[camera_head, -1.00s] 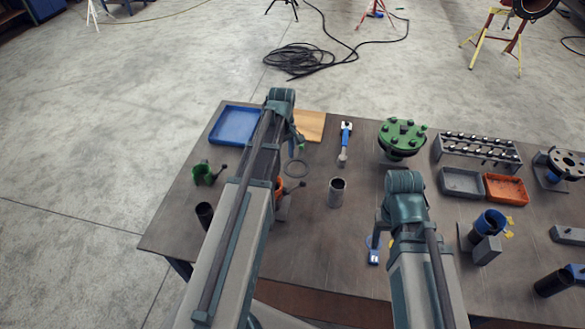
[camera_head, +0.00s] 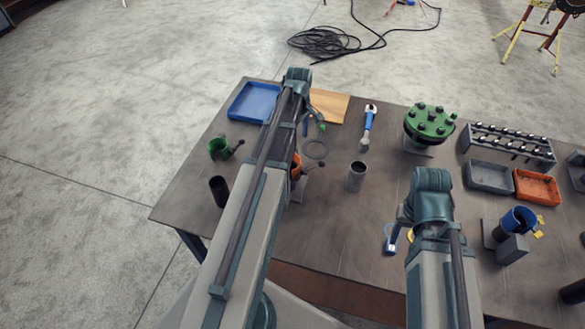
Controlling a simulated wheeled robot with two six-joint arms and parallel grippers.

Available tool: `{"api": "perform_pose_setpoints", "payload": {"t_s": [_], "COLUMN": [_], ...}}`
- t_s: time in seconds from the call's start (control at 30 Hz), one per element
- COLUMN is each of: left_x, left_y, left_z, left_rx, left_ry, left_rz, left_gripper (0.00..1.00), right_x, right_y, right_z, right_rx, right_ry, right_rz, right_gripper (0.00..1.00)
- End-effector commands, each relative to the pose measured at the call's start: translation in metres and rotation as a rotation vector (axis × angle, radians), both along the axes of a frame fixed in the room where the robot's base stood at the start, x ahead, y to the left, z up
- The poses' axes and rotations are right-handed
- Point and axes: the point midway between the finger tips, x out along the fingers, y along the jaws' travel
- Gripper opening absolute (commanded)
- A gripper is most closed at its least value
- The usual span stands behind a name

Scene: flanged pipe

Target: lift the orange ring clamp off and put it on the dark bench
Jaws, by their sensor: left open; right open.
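The orange ring clamp (camera_head: 296,168) is on the dark bench (camera_head: 330,225), mostly hidden behind my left arm. Its orange edge and a dark handle show to the right of the arm, by a small grey block. I cannot tell what it sits around. My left gripper (camera_head: 313,128) is open beyond the clamp, near the wooden board, and partly hidden by its own arm. My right gripper (camera_head: 394,238) is open over the front middle of the bench, its fingers mostly hidden by the wrist.
A green clamp (camera_head: 219,148) and a dark cup (camera_head: 219,190) stand at the left. A blue tray (camera_head: 254,102), a wooden board (camera_head: 329,105), a blue-handled tool (camera_head: 368,125), a grey pipe piece (camera_head: 356,177) and a green flange (camera_head: 430,122) surround the middle. Bare bench lies at front left.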

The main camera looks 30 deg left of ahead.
Motion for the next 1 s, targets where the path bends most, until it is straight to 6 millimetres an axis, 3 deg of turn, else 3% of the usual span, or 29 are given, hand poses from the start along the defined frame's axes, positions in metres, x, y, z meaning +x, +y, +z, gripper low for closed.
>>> {"api": "perform_pose_setpoints", "payload": {"t_s": [0.03,0.1,0.47,0.83,1.0], "left_x": [0.0,0.0,-0.001,-0.004,-0.004], "left_y": [0.0,0.0,0.0,0.002,0.002], "left_z": [-0.014,-0.02,-0.027,-0.07,-0.075], "left_rx": [0.0,0.0,0.0,0.0,0.0], "left_ry": [0.0,0.0,0.0,0.0,0.0], "left_rz": [0.0,0.0,0.0,0.0,-0.001], "left_gripper": [0.77,0.77,0.77,0.77,0.77], "right_x": [0.0,0.0,0.0,0.0,0.0], "right_y": [0.0,0.0,0.0,0.0,0.0], "right_z": [-0.014,-0.02,-0.027,-0.07,-0.075], "right_rx": [-0.001,-0.001,-0.001,-0.001,-0.001], "right_ry": [0.0,0.0,0.0,0.0,0.0], "right_rz": [0.002,0.004,0.006,0.005,0.004], "right_gripper": [0.59,0.59,0.59,0.59,0.59]}}
